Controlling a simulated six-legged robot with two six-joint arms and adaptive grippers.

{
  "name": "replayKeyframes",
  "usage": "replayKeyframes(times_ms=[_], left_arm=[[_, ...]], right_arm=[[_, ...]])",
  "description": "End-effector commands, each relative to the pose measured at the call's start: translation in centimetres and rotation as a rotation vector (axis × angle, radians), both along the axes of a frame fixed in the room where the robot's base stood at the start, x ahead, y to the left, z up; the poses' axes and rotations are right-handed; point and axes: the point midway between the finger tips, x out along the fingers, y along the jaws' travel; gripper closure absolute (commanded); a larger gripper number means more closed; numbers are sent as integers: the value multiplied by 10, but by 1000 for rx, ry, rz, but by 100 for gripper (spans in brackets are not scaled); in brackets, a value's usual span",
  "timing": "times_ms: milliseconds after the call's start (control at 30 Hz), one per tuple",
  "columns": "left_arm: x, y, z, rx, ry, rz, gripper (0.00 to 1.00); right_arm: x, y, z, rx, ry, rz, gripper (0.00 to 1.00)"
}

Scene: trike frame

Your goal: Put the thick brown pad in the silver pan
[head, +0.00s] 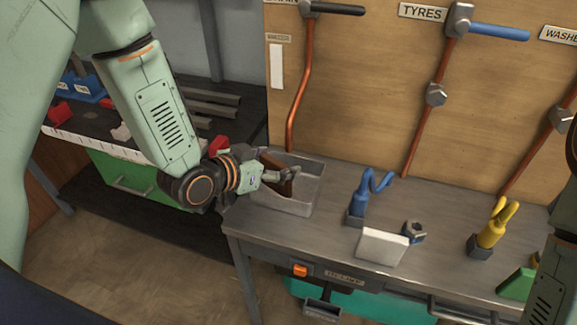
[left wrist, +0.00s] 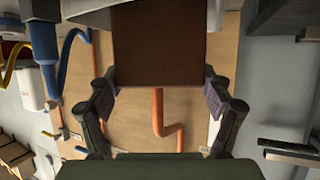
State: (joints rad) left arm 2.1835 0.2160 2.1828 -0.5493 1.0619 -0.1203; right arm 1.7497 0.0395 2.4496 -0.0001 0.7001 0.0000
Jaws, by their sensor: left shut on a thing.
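My left gripper (head: 290,174) is shut on the thick brown pad (head: 272,161) at the silver pan (head: 295,208). The pan is an open grey box at the left end of the metal bench. In the head view the pad shows within the pan's outline, partly hidden by my fingers. I cannot tell whether it touches the pan's floor. In the left wrist view the brown pad (left wrist: 158,45) fills the upper middle between both fingers of my left gripper (left wrist: 158,88). My right gripper is out of view.
A blue tool (head: 359,200), a white block (head: 381,247), a nut (head: 414,231) and a yellow tool (head: 492,228) stand on the bench (head: 330,235) to the right. A wooden board (head: 350,105) with copper-coloured pipes rises behind. A darker side table (head: 85,130) is at the left.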

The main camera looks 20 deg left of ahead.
Motion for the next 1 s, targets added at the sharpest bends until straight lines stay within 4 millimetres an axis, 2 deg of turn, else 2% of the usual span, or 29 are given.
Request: replayKeyframes(times_ms=[33, 100, 233, 467, 600, 1000], left_arm=[[0, -1, -9, 1, 1, -1, 42], [1, -1, -15, 0, 0, -1, 42], [6, -3, -18, 2, -4, -3, 42], [40, -19, -18, 4, -5, -5, 42], [39, -18, -30, 0, 0, -1, 42], [39, -18, -34, 0, -1, -1, 42]], right_arm=[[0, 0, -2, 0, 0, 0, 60], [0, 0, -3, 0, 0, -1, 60], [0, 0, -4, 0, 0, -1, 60], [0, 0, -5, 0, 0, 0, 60], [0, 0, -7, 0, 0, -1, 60], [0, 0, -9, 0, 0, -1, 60]])
